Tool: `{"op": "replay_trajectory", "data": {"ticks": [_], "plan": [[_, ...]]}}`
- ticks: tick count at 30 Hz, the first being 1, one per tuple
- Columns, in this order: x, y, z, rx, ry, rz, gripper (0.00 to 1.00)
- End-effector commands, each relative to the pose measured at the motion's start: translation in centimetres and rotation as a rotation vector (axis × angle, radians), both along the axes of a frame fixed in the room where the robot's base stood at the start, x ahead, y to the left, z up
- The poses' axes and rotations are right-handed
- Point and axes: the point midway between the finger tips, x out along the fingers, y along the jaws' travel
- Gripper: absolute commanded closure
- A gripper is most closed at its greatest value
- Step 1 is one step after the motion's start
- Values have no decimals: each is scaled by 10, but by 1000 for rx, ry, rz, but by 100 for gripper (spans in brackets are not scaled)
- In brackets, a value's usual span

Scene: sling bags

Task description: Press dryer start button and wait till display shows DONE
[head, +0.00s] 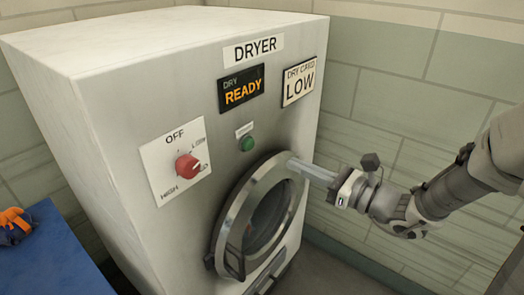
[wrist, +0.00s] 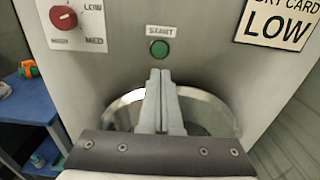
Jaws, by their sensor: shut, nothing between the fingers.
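The white dryer (head: 110,110) stands in front of me. Its green start button (head: 247,143) sits above the round door (head: 228,215), under a small label. The button also shows in the wrist view (wrist: 159,48), just beyond my fingertips, under a START label. The display (head: 241,89) reads DRY READY in orange. My gripper (head: 293,161) is shut and empty, in front of the door's upper right rim in the head view. In the wrist view its fingertips (wrist: 160,72) appear just below the button, with a gap between them in the picture. I cannot tell the depth gap to the panel.
A red knob (head: 187,166) on a white plate has OFF, LOW and HIGH marks, plus MED in the wrist view. A card (head: 299,80) reads DRY CARD LOW. A blue table (head: 50,255) with an orange and dark item (head: 14,222) is at left.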

Motion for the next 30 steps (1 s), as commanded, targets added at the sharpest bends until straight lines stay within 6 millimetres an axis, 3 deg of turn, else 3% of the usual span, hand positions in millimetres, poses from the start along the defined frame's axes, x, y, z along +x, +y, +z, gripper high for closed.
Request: {"op": "replay_trajectory", "data": {"ticks": [6,13,19,30], "plan": [[29,40,-2,1,-1,5,100],[53,70,-1,1,0,3,100],[62,81,0,1,0,2,100],[63,82,0,1,-1,1,100]]}}
